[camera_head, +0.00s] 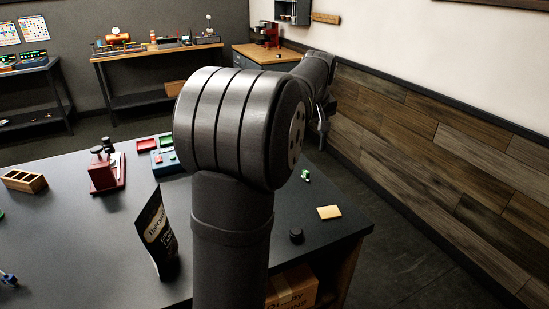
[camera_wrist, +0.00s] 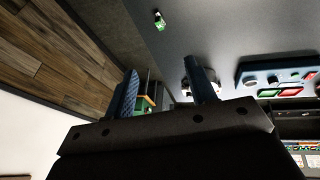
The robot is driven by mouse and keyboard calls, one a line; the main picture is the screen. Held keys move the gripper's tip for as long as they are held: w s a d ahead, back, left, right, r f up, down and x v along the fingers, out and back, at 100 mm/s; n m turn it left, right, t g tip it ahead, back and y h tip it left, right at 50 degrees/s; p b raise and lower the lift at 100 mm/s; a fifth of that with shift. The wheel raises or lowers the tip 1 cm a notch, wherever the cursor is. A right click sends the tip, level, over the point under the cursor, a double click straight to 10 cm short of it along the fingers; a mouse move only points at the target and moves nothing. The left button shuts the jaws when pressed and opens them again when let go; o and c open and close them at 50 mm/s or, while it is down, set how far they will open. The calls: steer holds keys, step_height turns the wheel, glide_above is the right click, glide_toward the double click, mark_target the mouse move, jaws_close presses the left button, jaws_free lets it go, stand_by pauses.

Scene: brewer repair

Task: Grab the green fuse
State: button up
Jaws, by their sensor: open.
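The green fuse (camera_head: 305,175) is a small green and white piece lying on the dark table near its right edge. It also shows in the wrist view (camera_wrist: 159,20), at the top, well apart from my fingers. My gripper (camera_head: 323,128) is beyond the table's right edge in the head view, partly hidden by my arm. In the wrist view, my gripper (camera_wrist: 161,68) has its two fingers spread apart, with nothing held between them.
A blue box (camera_head: 165,160) with red and green parts stands on the table (camera_head: 90,240). A wood-panelled wall (camera_head: 430,150) runs along the right.

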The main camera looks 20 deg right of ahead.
steer(key=n+g+h, duration=0.2)
steer(key=n+g, duration=0.1)
steer(key=n, duration=1.7)
glide_toward(306, 171)
steer(key=x, duration=0.5)
steer(key=shift+w+d, duration=0.1)
steer(key=shift+w, duration=0.05)
steer(key=shift+s+x, duration=0.1)
steer(key=shift+x, duration=1.25)
steer(key=shift+s+x, duration=0.15)
steer(key=shift+x, duration=1.15)
steer(key=shift+w, duration=0.1)
steer(key=c, duration=0.8)
